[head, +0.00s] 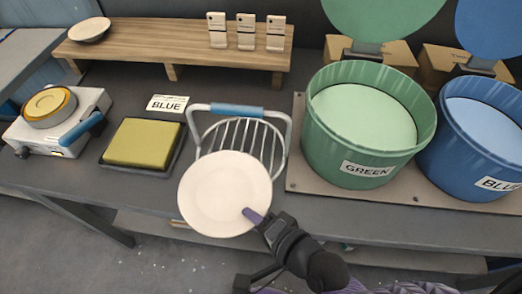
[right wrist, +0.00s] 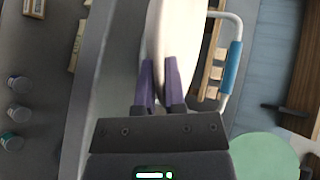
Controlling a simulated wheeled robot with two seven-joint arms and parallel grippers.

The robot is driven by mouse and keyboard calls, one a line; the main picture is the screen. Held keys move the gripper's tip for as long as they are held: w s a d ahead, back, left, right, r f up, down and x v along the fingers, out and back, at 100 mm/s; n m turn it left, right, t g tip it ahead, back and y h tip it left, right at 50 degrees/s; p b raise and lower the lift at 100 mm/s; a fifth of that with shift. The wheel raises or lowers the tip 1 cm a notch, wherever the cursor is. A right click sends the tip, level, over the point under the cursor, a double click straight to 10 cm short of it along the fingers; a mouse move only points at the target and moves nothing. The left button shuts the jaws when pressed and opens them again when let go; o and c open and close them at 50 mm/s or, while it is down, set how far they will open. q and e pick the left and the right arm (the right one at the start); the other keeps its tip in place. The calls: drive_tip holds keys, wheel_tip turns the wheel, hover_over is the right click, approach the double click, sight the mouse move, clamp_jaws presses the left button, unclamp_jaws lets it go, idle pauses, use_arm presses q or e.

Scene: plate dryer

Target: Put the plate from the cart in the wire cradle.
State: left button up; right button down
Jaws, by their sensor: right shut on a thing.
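My right gripper (head: 250,216) is shut on the rim of a round white plate (head: 222,190), at the plate's lower right. In the right wrist view the plate (right wrist: 156,35) shows nearly edge-on between the purple fingers (right wrist: 158,85). The wire cradle (head: 283,150), with a light frame and a blue grip, stands on the table behind the plate. The plate covers the cradle's lower front, so I cannot tell whether they touch. The cradle's blue grip (right wrist: 232,66) also shows in the right wrist view. My left gripper and the cart cannot be made out in the head view.
A green bin (head: 325,150) stands close right of the cradle, with a blue bin (head: 450,150) beyond. A yellow sponge-like block (head: 143,141) on a dark tray and a white scale-like device (head: 90,103) are left. A wooden shelf (head: 150,45) holds a small dish (head: 89,29) behind.

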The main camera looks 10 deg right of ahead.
drive_tip(key=w+d+b, duration=0.1)
drive_tip(key=w, duration=0.3)
drive_tip(key=w+d+b, duration=0.1)
drive_tip(key=w, duration=0.3)
drive_tip(key=w+d+b, duration=0.1)
drive_tip(key=w+d, duration=0.1)
drive_tip(key=w, duration=0.2)
drive_tip(key=shift+w+f, duration=0.15)
drive_tip(key=shift+w, duration=0.15)
drive_tip(key=shift+w+d+b, duration=0.15)
drive_tip(key=shift+w+b, duration=0.1)
drive_tip(key=shift+b, duration=0.05)
wheel_tip(320, 180, down, 3)
drive_tip(key=shift+f+b, duration=0.1)
drive_tip(key=shift+b, duration=0.9)
drive_tip(key=shift+f, duration=0.2)
drive_tip(key=shift+r, duration=0.2)
drive_tip(key=shift+f, duration=0.15)
use_arm(q)
wheel_tip(320, 180, down, 6)
drive_tip(key=s+a, duration=0.1)
drive_tip(key=shift+s, duration=0.3)
use_arm(e)
drive_tip(key=c, duration=1)
unclamp_jaws()
use_arm(q)
drive_tip(key=shift+a, duration=0.1)
